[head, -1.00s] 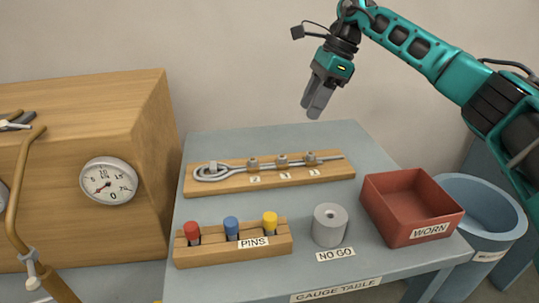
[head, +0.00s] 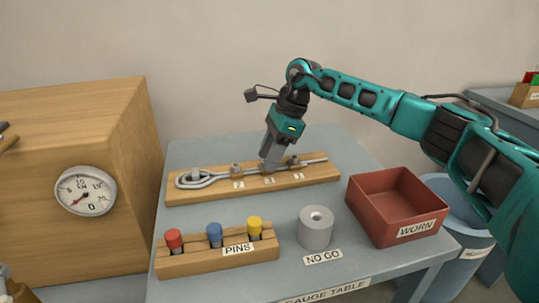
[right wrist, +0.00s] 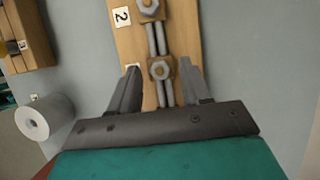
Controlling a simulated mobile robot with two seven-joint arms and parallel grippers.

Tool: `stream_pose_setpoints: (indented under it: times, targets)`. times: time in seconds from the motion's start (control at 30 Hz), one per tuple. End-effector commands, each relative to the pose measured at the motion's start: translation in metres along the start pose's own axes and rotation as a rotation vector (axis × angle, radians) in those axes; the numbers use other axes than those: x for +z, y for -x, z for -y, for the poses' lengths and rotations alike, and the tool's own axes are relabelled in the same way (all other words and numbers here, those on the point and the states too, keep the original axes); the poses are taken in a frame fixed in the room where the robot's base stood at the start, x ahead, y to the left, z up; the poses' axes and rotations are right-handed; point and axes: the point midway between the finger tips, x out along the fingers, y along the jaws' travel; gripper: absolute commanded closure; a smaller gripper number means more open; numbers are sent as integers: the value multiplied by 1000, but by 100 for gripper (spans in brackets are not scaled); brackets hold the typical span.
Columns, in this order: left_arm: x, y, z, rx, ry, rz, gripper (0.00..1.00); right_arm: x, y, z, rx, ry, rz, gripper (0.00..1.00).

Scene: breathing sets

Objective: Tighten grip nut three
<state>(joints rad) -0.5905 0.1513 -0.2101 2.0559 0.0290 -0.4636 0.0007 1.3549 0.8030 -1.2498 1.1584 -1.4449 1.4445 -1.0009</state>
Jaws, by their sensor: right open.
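A wooden board (head: 318,175) on the table carries a looped metal rod and three grip nuts in a row, with number labels in front. The left nut (head: 236,169) has the label 2 and also shows in the right wrist view (right wrist: 150,8). The middle nut (right wrist: 160,70) lies between the fingertips of my open right gripper (right wrist: 160,85), with gaps on both sides. Its label is mostly hidden by a finger. The right nut (head: 293,161) stands just right of the fingers; I cannot surely read its label.
In front of the board are a pin rack (head: 200,258) with red, blue and yellow pins, a grey NO GO cylinder (head: 315,233) and a red WORN bin (head: 375,216). A blue tub (head: 457,200) stands right of the table. A wooden cabinet with a gauge (head: 86,191) is at left.

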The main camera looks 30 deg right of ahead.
Motion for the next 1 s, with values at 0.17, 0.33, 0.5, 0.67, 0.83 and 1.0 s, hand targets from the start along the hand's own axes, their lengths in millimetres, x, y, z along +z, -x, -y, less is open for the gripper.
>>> stream_pose_setpoints:
  times: [0.17, 0.33, 0.5, 0.67, 0.83, 1.0]
  targets:
    - [-1, 0, 0, 1, 0, -2, 57, 0, -2, 0, 0, -1, 0, 52]
    - [-1, 0, 0, 1, 1, -2, 57, 0, -2, 0, 0, -1, 0, 58]
    - [0, 1, -1, 1, 1, 0, 57, 0, -2, 0, 0, -1, 0, 74]
    - [2, 2, -1, 2, 2, 4, 57, 0, -1, 0, 0, -1, 0, 90]
    - [5, 2, -1, 2, 3, 10, 57, 0, -1, 0, 0, -1, 0, 100]
    - [6, 2, -1, 2, 3, 13, 57, 0, -1, 0, -2, -6, 0, 100]
